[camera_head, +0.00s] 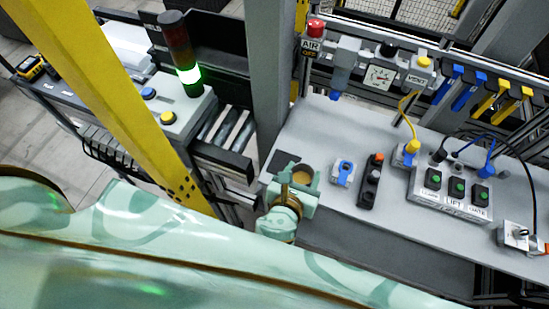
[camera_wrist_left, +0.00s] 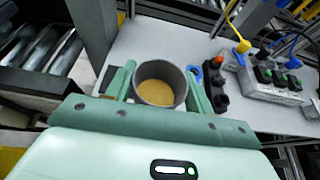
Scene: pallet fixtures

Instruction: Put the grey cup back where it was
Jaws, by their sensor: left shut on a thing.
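The grey cup (camera_head: 302,174) is at the left end of the grey bench, with a brown inside showing from above. In the left wrist view the cup (camera_wrist_left: 160,90) stands upright between the two green fingers. My left gripper (camera_head: 294,184) is shut on the cup, with one finger on each side; it also shows in the left wrist view (camera_wrist_left: 160,78). I cannot tell whether the cup's base touches the bench. A dark square patch (camera_head: 282,160) lies on the bench just left of and behind the cup. My right gripper is not in view.
Right of the cup on the grey bench (camera_head: 330,128) stand a blue-and-white fitting (camera_head: 343,172), a black holder with a red top (camera_head: 371,180) and a switch box (camera_head: 452,190). A yellow post (camera_head: 110,90) and a roller conveyor (camera_head: 226,128) are left.

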